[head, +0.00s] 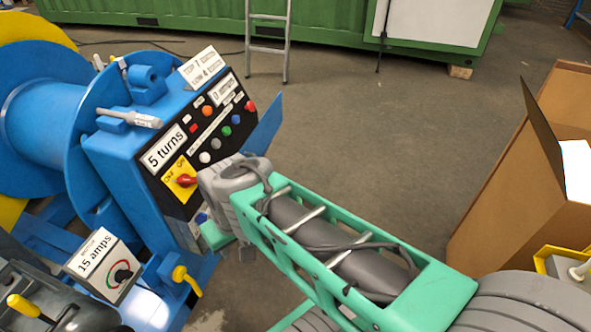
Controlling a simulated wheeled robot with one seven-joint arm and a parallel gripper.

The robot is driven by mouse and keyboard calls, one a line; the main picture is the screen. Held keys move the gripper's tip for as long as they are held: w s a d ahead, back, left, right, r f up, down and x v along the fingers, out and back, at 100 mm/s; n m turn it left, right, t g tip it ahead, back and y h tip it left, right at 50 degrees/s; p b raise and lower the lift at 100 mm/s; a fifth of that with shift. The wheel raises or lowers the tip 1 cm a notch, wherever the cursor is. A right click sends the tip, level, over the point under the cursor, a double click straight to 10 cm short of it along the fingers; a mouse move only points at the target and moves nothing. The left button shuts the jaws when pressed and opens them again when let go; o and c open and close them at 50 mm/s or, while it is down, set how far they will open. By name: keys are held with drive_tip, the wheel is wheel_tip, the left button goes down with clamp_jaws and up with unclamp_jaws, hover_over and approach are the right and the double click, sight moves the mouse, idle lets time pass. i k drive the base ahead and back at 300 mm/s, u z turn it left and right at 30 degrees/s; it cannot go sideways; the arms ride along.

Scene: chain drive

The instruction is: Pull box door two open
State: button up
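A blue control box (115,155) stands at the left, with a black front panel of buttons and a yellow plate with a red switch (186,180). A thin blue panel (266,125) sticks out from its right side, like a door standing ajar. I see no label reading "door two", so I cannot tell which door that is. My gripper (226,244) is at the end of my green arm, in front of the box's lower right part. My own wrist hides much of it, and its fingers cannot be made out. I cannot tell whether it touches the box.
A big blue reel (45,105) stands at the far left. A motor box (103,268) labelled "15 amps" and a yellow handle (187,279) are at lower left. Floor between is clear; a ladder (268,45) stands behind.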

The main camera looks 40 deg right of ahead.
sight(256, 145)
drive_tip(key=z, duration=0.8)
drive_tip(key=k, duration=1.05)
drive_tip(key=z, duration=0.85)
drive_tip(key=i, duration=0.85)
drive_tip(key=u, duration=0.7)
drive_tip(key=i, duration=0.75)
drive_tip(key=u, duration=1.35)
drive_tip(key=i, duration=0.75)
drive_tip(key=u, duration=0.05)
